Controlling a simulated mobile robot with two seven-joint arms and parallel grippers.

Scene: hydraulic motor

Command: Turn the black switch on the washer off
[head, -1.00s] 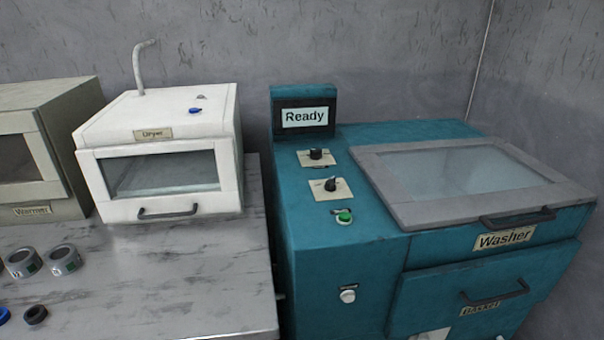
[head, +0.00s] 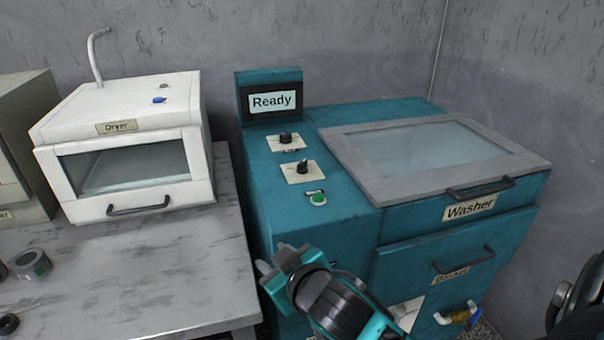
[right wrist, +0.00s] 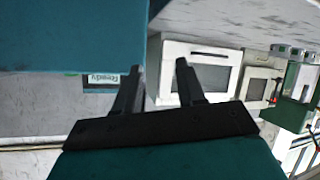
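The teal washer (head: 345,225) stands right of the table. Two black knob switches, a rear one (head: 286,138) and a front one (head: 302,168), sit on cream plates on its top left; I cannot tell which one the task means. A green button (head: 317,198) is in front of them. My right gripper (head: 272,262) is in front of the washer's left front, lower in the picture than the knobs and apart from them. In the right wrist view its fingers (right wrist: 159,70) are spread and empty. My left gripper is not in view.
The display (head: 271,101) behind the knobs reads "Ready". The washer's glass lid (head: 440,188) is closed, right of the knobs. The white dryer (head: 130,165) stands on the grey table (head: 150,270) at left, with a grey ring part (head: 32,264) nearby.

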